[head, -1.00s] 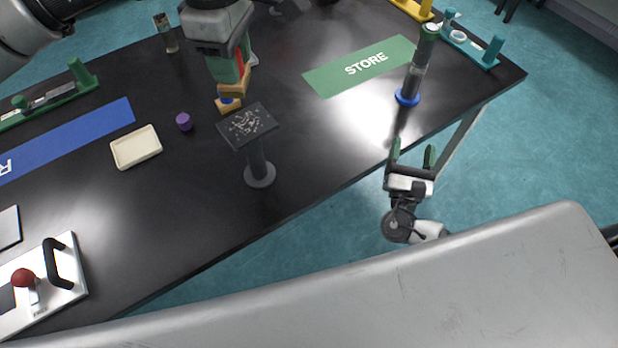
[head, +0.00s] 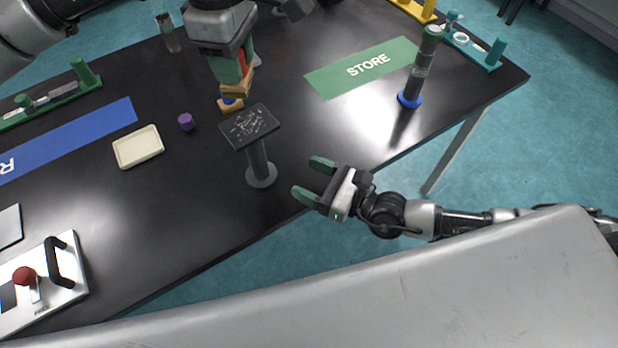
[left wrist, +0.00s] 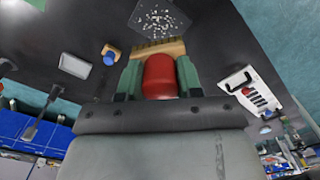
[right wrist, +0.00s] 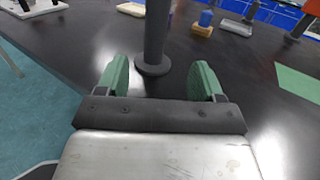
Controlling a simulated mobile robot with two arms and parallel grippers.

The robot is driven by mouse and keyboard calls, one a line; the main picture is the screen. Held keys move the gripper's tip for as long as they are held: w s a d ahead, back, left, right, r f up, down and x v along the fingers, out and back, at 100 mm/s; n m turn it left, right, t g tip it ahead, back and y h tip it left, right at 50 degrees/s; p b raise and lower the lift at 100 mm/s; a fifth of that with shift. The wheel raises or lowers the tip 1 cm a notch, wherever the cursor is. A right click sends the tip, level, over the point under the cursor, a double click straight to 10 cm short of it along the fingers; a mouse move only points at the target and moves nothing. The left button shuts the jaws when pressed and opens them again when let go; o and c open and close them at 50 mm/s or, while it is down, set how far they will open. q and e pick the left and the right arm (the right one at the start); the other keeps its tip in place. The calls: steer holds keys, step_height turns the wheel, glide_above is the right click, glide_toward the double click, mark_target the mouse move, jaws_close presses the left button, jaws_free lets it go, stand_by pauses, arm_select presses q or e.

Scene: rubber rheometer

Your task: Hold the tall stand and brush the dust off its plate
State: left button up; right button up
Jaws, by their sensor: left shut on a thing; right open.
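The tall stand (head: 262,172) is a dark post on a round base, upright near the table's front edge. Its square black plate (head: 239,139) carries pale specks of dust. My left gripper (head: 240,74) is shut on a brush with a red handle, seen in the left wrist view (left wrist: 160,76); its wooden bristle end (left wrist: 160,50) is close behind the plate. My right gripper (head: 308,178) is open and empty, just right of the stand's base. In the right wrist view the stand's post (right wrist: 155,35) rises just beyond and between the open fingers, apart from them.
A wooden block with a blue top (head: 230,104) sits behind the plate. A purple cap (head: 186,122) and a cream tray (head: 137,147) lie to the left. A dark cylinder on a blue base (head: 410,97) stands right, beside the green STORE mat (head: 335,81).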

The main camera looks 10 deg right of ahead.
mark_target(265, 163)
steer(key=shift+s+a+f, duration=0.1)
steer(key=shift+a+f, duration=0.1)
steer(key=shift+f, duration=0.05)
steer(key=shift+a, duration=0.25)
steer(key=x, duration=1.1)
steer(key=shift+a+f, duration=0.1)
steer(key=shift+f, duration=0.1)
steer(key=shift+c, duration=0.3)
steer(key=c, duration=1)
steer(key=shift+c, duration=0.2)
